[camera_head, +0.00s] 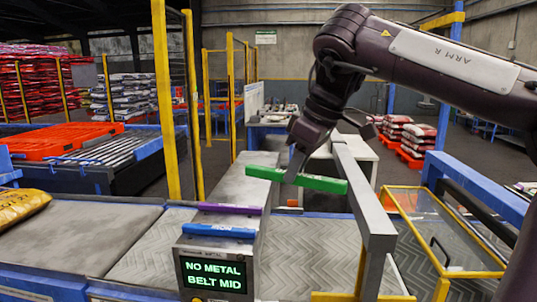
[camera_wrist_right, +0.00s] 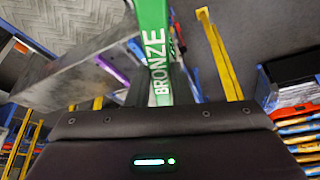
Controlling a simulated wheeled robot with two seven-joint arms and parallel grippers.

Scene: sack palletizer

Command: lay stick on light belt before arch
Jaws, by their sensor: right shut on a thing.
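My right gripper (camera_head: 297,172) comes down from the upper right and is shut on a green stick (camera_head: 325,184). The stick is held roughly level in the air, between the grey display housing and a grey beam frame (camera_head: 367,205). In the right wrist view the green stick (camera_wrist_right: 152,45) reads "BRONZE". A light belt with a chevron pattern (camera_head: 310,250) runs below. The grey arch housing (camera_head: 235,190) spans the belt, with a purple stick (camera_head: 229,208) and a blue stick (camera_head: 219,230) lying on top. My left gripper is not in view.
The display (camera_head: 215,277) reads "NO METAL BELT MID". A yellow sack (camera_head: 20,207) lies at the far left. A yellow-framed clear panel (camera_head: 440,230) and a blue post (camera_head: 446,90) stand at the right. Yellow posts (camera_head: 163,90) rise behind the belt.

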